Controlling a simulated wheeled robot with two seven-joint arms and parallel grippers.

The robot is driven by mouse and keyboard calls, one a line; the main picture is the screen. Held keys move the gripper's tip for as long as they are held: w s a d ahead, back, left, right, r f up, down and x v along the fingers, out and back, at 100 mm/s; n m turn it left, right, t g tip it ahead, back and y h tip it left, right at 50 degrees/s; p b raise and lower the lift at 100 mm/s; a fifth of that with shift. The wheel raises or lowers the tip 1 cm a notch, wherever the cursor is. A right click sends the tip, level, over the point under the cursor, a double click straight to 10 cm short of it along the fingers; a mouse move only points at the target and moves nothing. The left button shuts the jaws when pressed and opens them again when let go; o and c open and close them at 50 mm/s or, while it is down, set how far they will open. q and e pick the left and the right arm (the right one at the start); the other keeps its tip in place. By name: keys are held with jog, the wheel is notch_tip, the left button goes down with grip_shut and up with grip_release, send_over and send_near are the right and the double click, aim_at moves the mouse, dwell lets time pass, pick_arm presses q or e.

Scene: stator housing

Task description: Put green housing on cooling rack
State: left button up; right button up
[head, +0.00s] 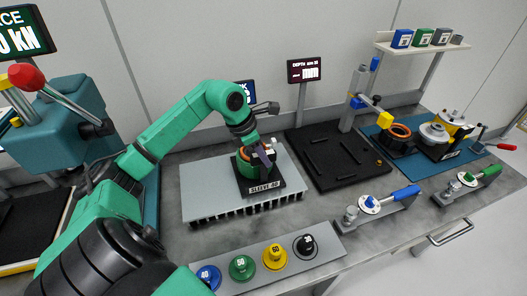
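The green housing (242,168), with an orange ring showing inside, sits upright in a black base labelled SLEEVE 40 (265,188). That base stands on the grey finned cooling rack (212,203). My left gripper (264,156) is right at the housing's top right side and hides part of it. Its fingers are small and partly covered, so I cannot tell whether they are closed on the housing wall. My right gripper is not in view.
A row of coloured knobs (275,257) lies in front of the rack. Right of it are a black tray (345,178), a depth gauge stand (355,98), an orange-ringed part (399,132) and blue-handled (395,195) and green-handled clamps (480,176). A teal press (72,130) stands at left.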

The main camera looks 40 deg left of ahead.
pick_arm(q)
jog(key=shift+o, duration=1.2)
jog(key=shift+s+d+r, duration=0.1)
jog(key=shift+r, duration=0.15)
jog(key=b+v, duration=0.2)
jog(key=v, duration=0.9)
jog(key=shift+r, duration=0.35)
